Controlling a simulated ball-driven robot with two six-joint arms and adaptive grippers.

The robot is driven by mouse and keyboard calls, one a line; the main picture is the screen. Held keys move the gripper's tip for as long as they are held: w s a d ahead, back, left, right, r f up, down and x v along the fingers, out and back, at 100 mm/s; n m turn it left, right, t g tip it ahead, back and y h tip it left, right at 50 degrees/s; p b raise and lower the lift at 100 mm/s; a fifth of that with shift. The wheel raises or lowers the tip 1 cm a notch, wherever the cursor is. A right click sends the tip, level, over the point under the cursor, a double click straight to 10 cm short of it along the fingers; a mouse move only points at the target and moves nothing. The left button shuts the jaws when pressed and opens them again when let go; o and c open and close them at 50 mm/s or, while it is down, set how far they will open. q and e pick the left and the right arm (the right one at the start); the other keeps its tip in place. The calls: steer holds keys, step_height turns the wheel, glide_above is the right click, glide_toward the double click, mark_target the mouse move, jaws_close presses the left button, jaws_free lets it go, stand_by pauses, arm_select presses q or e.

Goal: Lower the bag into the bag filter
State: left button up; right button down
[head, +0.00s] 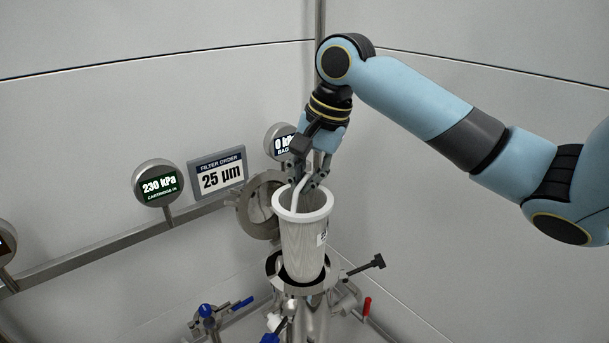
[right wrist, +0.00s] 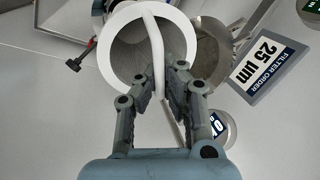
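The white filter bag (head: 302,250) hangs nearly upright, with a wide round collar on top and a small label on its side. My right gripper (head: 303,183) is above the collar, shut on the bag's white handle; the right wrist view shows the fingers (right wrist: 163,85) on either side of the handle (right wrist: 154,45), which crosses the collar (right wrist: 107,62). The bag filter (head: 333,273) is an open metal housing below. The bag's lower end is at its mouth, with most of the bag above the rim; the exact depth is hidden. My left gripper is not in view.
The round metal lid (head: 246,216) stands open behind and left of the bag. Gauges, including one reading 230 kPa (head: 158,184), and a "Filter order 25 µm" sign (head: 219,173) sit along a rail. A black-handled clamp (head: 368,266) sticks out right of the housing.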

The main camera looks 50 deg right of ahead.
mark_target(304, 196)
steer(key=shift+f, duration=1.3)
stand_by(0.4)
steer(key=shift+f, duration=0.5)
stand_by(0.5)
steer(key=shift+f+b, duration=0.5)
steer(key=shift+f, duration=1.65)
steer(key=shift+p, duration=0.65)
steer(key=shift+f, duration=0.15)
